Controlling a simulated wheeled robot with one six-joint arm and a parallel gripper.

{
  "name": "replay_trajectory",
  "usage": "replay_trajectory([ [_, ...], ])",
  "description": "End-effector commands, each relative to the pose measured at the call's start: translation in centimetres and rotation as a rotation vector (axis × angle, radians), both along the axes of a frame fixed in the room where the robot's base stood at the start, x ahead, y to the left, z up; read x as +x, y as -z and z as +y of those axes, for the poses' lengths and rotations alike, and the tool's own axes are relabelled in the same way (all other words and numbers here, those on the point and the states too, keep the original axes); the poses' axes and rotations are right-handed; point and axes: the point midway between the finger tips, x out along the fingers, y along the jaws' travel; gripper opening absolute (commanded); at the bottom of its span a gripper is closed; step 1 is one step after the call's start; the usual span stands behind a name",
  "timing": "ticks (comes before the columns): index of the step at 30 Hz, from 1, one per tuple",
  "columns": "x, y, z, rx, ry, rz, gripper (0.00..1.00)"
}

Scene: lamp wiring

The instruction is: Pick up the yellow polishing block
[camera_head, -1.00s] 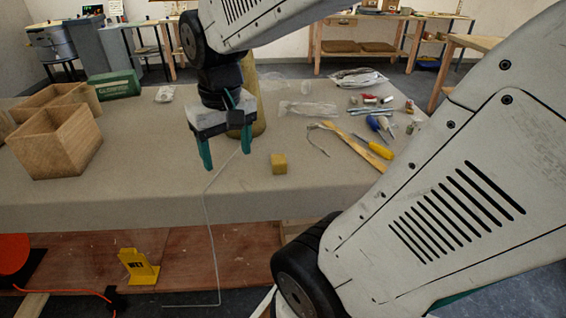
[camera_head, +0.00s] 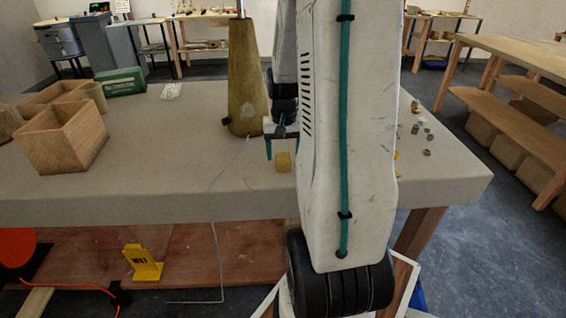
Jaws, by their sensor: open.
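The yellow polishing block (camera_head: 283,162) sits on the grey table near its front edge, just left of my arm. My gripper (camera_head: 281,150) is open, with its teal fingers above and around the block's far upper side. My arm hides its right part, so I cannot tell whether the fingers touch the block. The block rests on the table top.
A tall brass lamp body (camera_head: 247,95) stands close behind my gripper, with a thin wire hanging to the floor. Wooden boxes (camera_head: 62,142) and a green box (camera_head: 120,82) are at the left. Small metal parts (camera_head: 420,131) lie at the right, partly behind my arm.

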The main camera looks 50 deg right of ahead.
Motion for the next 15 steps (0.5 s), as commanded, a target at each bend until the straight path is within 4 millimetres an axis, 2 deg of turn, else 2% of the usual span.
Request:
replay_trajectory([
  [3,0.3,2.0,-0.2,0.004,-0.001,0.003,0.66],
  [6,0.2,3.1,-0.1,0.003,-0.001,0.003,0.66],
  [15,0.3,3.7,-0.2,0.001,-0.001,0.001,0.66],
])
